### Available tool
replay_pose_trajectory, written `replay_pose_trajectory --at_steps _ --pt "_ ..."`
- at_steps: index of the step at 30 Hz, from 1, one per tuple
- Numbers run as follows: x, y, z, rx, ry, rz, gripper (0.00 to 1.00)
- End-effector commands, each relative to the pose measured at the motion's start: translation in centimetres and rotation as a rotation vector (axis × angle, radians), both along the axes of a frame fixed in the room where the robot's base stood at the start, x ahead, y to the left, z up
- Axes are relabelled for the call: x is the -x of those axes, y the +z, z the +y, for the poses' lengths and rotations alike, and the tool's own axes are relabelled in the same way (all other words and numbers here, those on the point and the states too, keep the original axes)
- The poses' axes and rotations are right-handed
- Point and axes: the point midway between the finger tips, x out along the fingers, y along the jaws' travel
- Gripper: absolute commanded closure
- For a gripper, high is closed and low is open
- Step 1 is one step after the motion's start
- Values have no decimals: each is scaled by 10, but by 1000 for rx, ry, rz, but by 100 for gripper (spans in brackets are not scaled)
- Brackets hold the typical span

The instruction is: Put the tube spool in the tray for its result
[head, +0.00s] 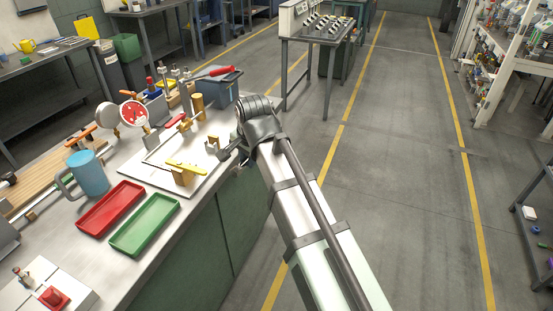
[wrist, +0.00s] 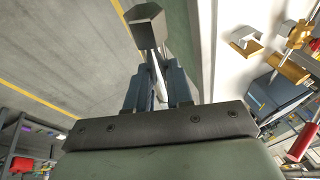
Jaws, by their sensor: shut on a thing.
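My gripper (wrist: 157,78) is shut on the tube spool (wrist: 146,27), which shows a dark grey faceted end and a pale, shiny stem between the fingers. In the head view my gripper (head: 226,151) is above the right edge of the bench, beside the white plate; the spool is hard to make out there. A red tray (head: 96,223) and a green tray (head: 128,250) lie side by side on the bench, to the left of and nearer than my gripper. Both trays look empty.
The white plate (head: 137,179) carries brass fittings and a yellow-handled part (head: 187,165). A round red-and-white gauge (head: 134,113) stands behind it. A blue mug (head: 88,173) stands behind the red tray. A red-knobbed box (head: 52,297) sits at the near left.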

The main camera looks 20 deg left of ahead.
Motion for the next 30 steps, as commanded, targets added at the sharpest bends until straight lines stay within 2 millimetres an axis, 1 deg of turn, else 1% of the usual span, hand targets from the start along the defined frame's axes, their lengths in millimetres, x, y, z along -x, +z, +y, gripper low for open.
replay_pose_trajectory --at_steps 1,3,8,14,18,20,22,24,27,30 --pt "10 5 14 0 0 1 100" --pt "22 10 29 2 -9 3 100" --pt "54 21 62 5 -29 8 100" --pt "96 35 100 9 -54 16 100" --pt "130 40 126 14 -60 22 100" --pt "145 40 136 16 -54 25 100" --pt "164 33 147 19 -29 29 100" --pt "183 22 158 24 17 35 100" --pt "205 8 170 27 90 39 100" --pt "223 -2 179 32 150 43 100"
